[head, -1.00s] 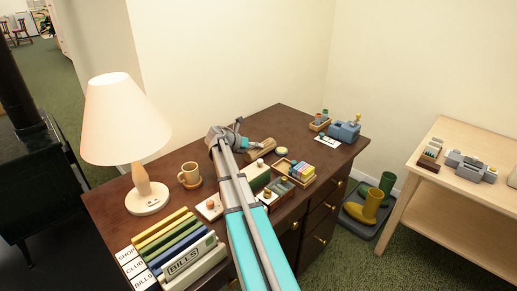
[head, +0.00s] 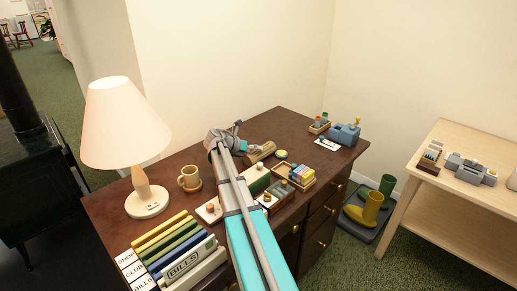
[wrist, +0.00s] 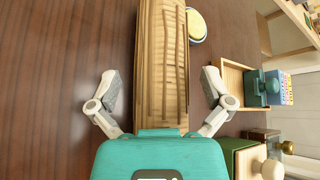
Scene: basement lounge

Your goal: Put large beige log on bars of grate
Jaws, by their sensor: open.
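The large beige log (wrist: 162,65) lies on the dark wooden desk. In the wrist view it runs lengthwise between my open fingers, with a gap on each side. In the head view the log (head: 262,152) shows just past my gripper (head: 228,137). My gripper (wrist: 160,100) is open and empty in the wrist view, its two fingers on either side of the log's near end. No grate bars can be made out. A black stove (head: 38,170) stands at the left of the head view.
The desk (head: 262,126) also bears a lamp (head: 147,200), a mug (head: 190,178), binders (head: 165,240), a wooden tray (wrist: 232,82) with small boxes, a round yellow-topped tin (wrist: 196,24) beside the log, and a blue device (head: 345,133). Bare desk lies left of the log.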

